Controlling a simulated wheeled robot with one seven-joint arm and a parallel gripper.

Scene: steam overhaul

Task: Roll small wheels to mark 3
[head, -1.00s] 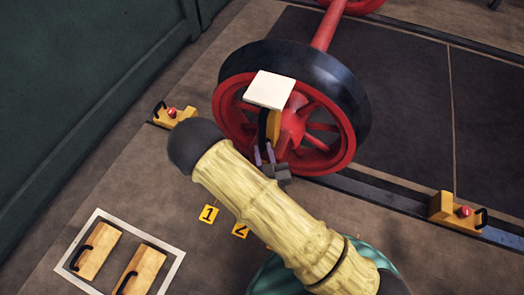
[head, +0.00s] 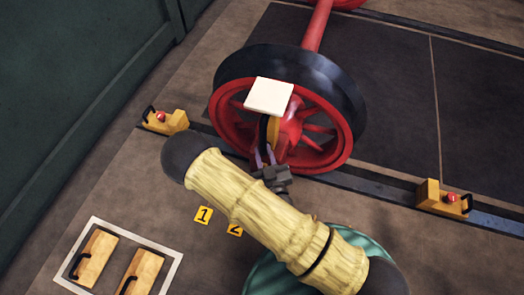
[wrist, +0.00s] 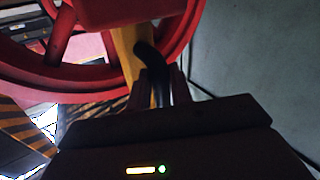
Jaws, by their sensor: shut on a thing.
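The small wheels show as a red spoked wheel (head: 340,150) with a dark tyre, standing upright on the rail, with a red axle (head: 318,25) running to the far wheel (head: 350,3). A yellow piece with a black handle (head: 263,132) sits at the near wheel's face, under a white square plate (head: 269,96). My gripper (head: 264,158) is shut on the black handle, which also shows between the fingers in the wrist view (wrist: 153,62). Marks 1 (head: 203,215) and 2 (head: 235,229) are yellow floor plates. Mark 3 is not visible; my arm covers the floor beyond mark 2.
A yellow chock (head: 165,121) with a red knob stands on the rail left of the wheel, and another chock (head: 442,198) stands to the right. Two wooden blocks (head: 96,258) (head: 143,272) with black handles lie in a white floor frame (head: 174,274). A green wall is at left.

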